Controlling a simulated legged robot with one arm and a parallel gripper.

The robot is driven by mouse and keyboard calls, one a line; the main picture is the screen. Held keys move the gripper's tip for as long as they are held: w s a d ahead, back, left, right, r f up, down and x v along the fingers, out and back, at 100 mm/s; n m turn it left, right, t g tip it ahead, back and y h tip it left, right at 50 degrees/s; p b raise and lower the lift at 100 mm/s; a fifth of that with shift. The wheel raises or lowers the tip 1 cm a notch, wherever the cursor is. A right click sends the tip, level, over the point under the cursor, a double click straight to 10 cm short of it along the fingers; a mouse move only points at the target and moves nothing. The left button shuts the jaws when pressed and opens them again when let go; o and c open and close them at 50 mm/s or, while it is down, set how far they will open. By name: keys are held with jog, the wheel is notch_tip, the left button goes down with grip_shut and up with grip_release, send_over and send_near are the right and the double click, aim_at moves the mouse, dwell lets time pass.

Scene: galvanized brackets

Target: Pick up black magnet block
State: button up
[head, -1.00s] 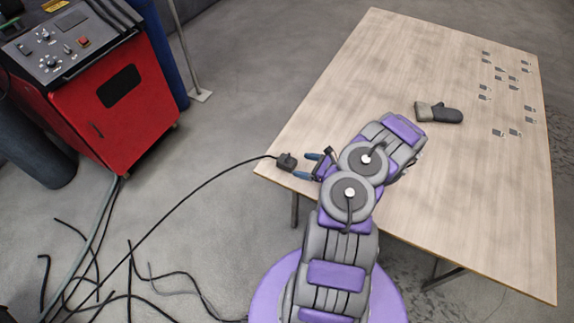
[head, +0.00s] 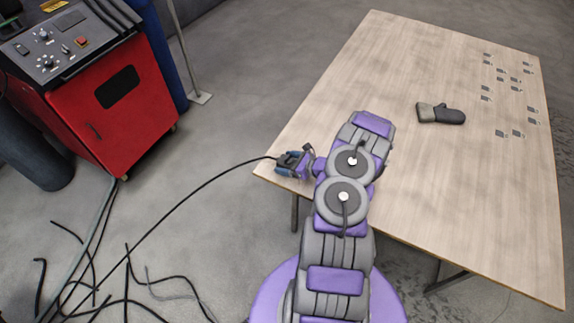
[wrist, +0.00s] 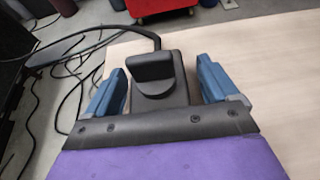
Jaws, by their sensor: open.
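The black magnet block (wrist: 160,94) sits on the wooden table near its left corner, with a raised tab on top and a black cable running off its far end. In the wrist view it lies between the two blue fingers of my gripper (wrist: 163,90), with a gap visible on each side. My gripper (head: 291,164) is open around the block in the head view. There the fingers partly hide the block (head: 284,159).
The wooden table (head: 440,190) is mostly bare. A dark mitt (head: 448,115) and several small metal brackets (head: 501,79) lie toward its right side. A red machine (head: 115,110) stands at the left. Black cables (head: 150,285) lie on the floor.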

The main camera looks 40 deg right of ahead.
jog(key=shift+c, duration=0.2)
jog(key=c, duration=1.5)
jog(key=shift+c, duration=0.2)
